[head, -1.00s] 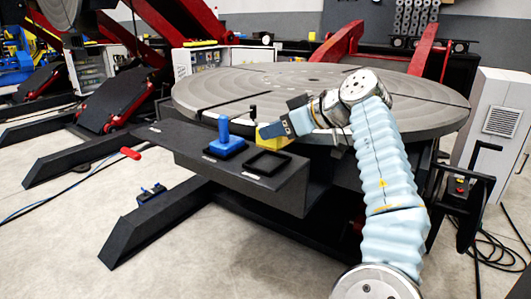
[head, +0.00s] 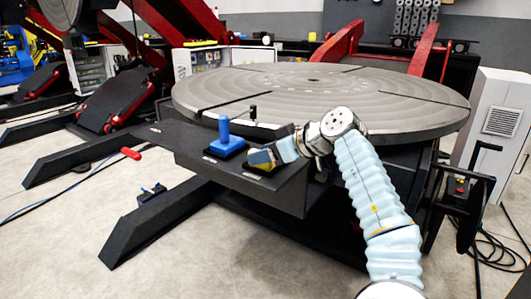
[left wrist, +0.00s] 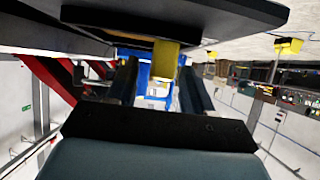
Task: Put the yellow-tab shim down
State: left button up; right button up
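The yellow-tab shim shows as a yellow piece (head: 261,157) low at the right end of the dark shelf, over the black square tray (head: 247,168). My left gripper (head: 258,158) is at the shim and covers part of it. In the left wrist view the yellow tab (left wrist: 166,60) lies between my two fingers (left wrist: 157,78). The fingers stand apart, with a gap beside the tab on the left; the tab is close to the right finger. The gripper looks open around it. Whether the shim rests fully on the tray floor is hidden. My right gripper is not in view.
A blue-handled piece (head: 224,138) stands in the neighbouring tray, just left of my gripper. The large round table (head: 320,95) rises behind the dark shelf (head: 175,137). A small black knob (head: 253,113) stands at its edge. A red handle (head: 130,153) sticks out at left.

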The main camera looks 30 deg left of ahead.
pick_arm(q)
jog(key=v, duration=1.2)
